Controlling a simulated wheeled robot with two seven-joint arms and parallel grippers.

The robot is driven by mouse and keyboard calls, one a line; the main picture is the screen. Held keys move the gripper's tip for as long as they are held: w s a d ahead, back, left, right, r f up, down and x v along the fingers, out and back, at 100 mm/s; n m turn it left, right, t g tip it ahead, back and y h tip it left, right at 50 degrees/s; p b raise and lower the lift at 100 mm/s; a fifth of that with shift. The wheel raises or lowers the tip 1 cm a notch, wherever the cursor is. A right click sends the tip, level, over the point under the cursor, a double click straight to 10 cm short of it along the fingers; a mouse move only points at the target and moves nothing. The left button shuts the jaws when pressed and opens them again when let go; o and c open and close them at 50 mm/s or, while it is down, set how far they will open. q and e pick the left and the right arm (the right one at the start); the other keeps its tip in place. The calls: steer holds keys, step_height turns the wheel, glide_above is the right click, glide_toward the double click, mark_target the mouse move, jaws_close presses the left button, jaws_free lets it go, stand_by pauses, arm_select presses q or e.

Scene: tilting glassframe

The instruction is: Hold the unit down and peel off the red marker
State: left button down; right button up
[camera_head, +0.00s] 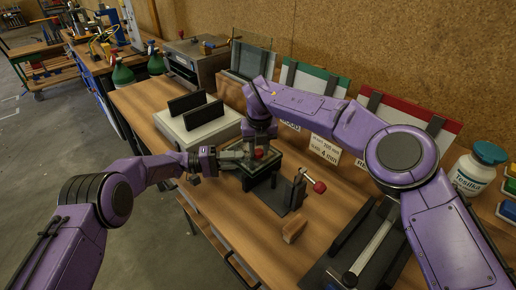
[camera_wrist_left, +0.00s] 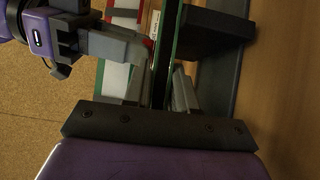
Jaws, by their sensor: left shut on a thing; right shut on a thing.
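The unit (camera_head: 262,171) is a dark, flat framed piece with a green edge, on the bench in front of my grippers. The left wrist view shows it edge-on, with its green edge (camera_wrist_left: 171,45) running between my left fingers. My left gripper (camera_head: 236,156) is shut on the unit's near-left edge; it also shows in the left wrist view (camera_wrist_left: 165,88). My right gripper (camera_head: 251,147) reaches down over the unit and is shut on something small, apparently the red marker. A bit of red (camera_wrist_left: 149,44) shows at its fingertips in the left wrist view. The grip itself is partly hidden.
A clamp with a red knob (camera_head: 319,187) stands right of the unit, near a small wooden block (camera_head: 294,229). A light box with black bars (camera_head: 205,120) lies behind left. Glass and coloured panels (camera_head: 312,82) line the back. A white jar (camera_head: 478,170) stands far right.

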mark_target(259, 153)
steer(key=shift+r, duration=0.65)
stand_by(0.6)
steer(key=shift+r, duration=3.5)
arm_select(q)
steer(key=c, duration=0.8)
jaws_free()
steer(key=shift+a, duration=0.15)
